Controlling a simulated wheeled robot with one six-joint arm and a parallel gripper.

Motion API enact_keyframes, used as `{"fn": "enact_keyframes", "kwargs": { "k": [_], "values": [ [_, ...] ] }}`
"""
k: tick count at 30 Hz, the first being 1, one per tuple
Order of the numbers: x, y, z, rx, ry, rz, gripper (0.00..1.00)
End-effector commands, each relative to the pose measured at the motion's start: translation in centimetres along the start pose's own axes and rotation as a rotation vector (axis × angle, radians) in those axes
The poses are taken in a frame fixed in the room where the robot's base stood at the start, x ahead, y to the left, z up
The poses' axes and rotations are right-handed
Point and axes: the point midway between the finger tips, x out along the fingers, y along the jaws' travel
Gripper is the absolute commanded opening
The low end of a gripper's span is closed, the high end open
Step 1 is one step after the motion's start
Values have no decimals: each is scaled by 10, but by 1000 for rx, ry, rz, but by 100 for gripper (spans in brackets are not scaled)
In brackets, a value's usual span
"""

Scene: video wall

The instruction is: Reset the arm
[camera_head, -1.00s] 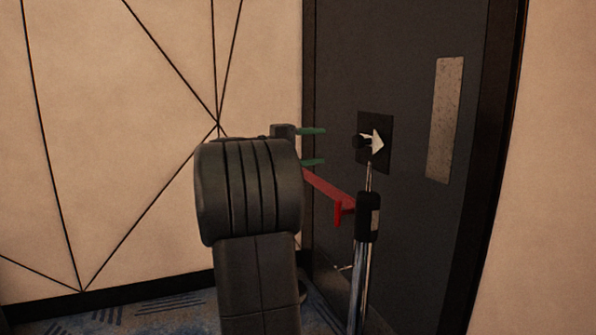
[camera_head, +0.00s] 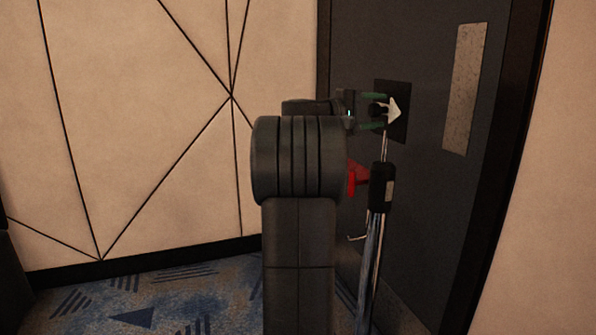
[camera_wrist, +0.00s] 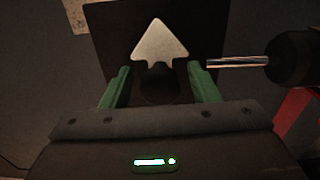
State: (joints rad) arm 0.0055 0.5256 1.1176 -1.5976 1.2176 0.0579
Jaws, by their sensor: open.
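My gripper (camera_head: 383,111) has green fingers and is at a dark knob with a white arrow (camera_head: 394,111) on a black square plate (camera_head: 404,92) on the dark door-like panel. In the wrist view my gripper (camera_wrist: 158,70) is open, its fingers apart on either side of the dark knob (camera_wrist: 158,84). The pale arrowhead (camera_wrist: 160,43) shows just beyond the fingertips. I cannot tell whether the fingers touch the knob. My arm hides part of the scene in the head view.
A chrome stand with a black clamp (camera_head: 382,186) and a red part (camera_head: 357,178) stands close by my gripper, in front of the dark panel (camera_head: 355,45). Pale walls (camera_head: 150,110) lie at the left and right. Patterned blue carpet (camera_head: 175,295) is clear at the lower left.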

Motion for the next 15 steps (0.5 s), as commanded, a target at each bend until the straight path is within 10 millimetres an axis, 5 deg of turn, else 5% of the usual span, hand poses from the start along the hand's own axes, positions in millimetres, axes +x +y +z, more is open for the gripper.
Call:
{"fn": "enact_keyframes", "kwargs": {
  "k": [9,15],
  "values": [
    [-4,0,0,6,1,0,55],
    [-29,1,-1,18,3,-1,55]
  ]
}}
